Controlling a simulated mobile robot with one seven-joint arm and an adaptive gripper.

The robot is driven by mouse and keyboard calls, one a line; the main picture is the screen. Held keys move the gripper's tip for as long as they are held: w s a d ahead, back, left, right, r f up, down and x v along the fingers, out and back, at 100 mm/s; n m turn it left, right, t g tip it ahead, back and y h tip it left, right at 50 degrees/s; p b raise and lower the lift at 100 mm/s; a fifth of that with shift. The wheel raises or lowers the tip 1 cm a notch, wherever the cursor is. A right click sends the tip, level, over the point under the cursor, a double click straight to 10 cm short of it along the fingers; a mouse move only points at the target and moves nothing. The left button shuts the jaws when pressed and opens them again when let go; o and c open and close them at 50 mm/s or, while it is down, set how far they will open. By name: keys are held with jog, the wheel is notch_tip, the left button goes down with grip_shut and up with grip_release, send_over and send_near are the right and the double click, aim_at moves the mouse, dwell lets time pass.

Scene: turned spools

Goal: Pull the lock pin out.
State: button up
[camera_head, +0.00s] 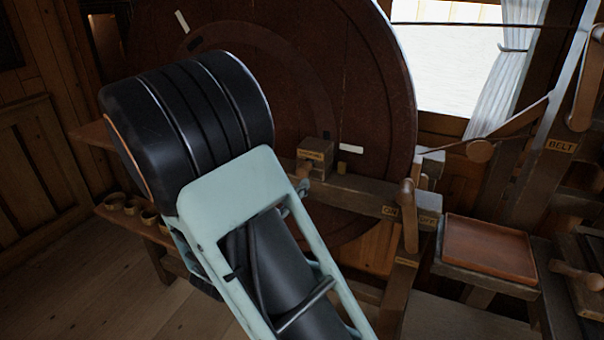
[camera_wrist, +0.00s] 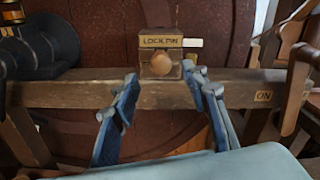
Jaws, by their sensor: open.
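The lock pin shows in the wrist view as a round wooden knob (camera_wrist: 161,65) on the front of a small wooden block (camera_wrist: 147,52) labelled LOCK PIN. The block sits on a horizontal beam (camera_wrist: 75,94) in front of the big wheel. In the head view the block (camera_head: 316,149) stands just beyond my arm, with the knob low on its near side. My gripper (camera_wrist: 162,77) is open and empty, its blue fingers left and right of the knob in the picture. I cannot tell how far short of the knob the fingertips are. My arm hides most of the gripper in the head view.
The large dark wheel (camera_head: 375,80) fills the back. Right of the block stands a wooden lever (camera_head: 409,215) between ON and OFF labels. Further right are a reddish tray (camera_head: 489,247) and a BELT label (camera_head: 562,145). Small bowls (camera_head: 132,207) sit on a low shelf at left.

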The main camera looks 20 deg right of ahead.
aim_at(300, 174)
jog(key=x, duration=0.7)
jog(key=shift+d, duration=0.1)
grip_shut()
